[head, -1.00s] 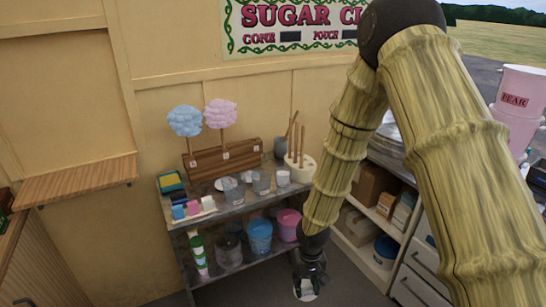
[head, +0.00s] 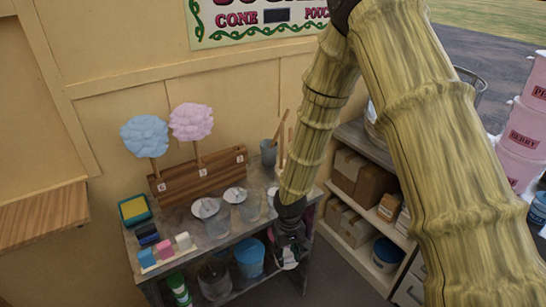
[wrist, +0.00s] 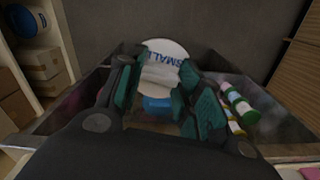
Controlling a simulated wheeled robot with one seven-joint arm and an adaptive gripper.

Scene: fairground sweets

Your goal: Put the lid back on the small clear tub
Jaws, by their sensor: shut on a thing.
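My gripper (head: 287,248) is shut on a white round lid (wrist: 166,52), seen in the wrist view with "SMALL" in blue letters. The lid's edge is between the fingers (wrist: 160,98), and its face stands up toward the camera. In the head view the lid (head: 288,261) shows as a pale patch under my gripper, in front of the table's right end. Two clear tubs (head: 217,224) (head: 249,209) stand on the table, left of my gripper, with white discs beside them. I cannot tell which tub is the small one; my arm hides the table's right end.
The grey table (head: 190,242) also holds a wooden rack (head: 200,172) with two candyfloss sticks, a grey cup (head: 268,152) and several coloured blocks (head: 165,249). A blue bucket (head: 249,258) is on its lower shelf. Shelves with boxes (head: 368,185) stand to the right.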

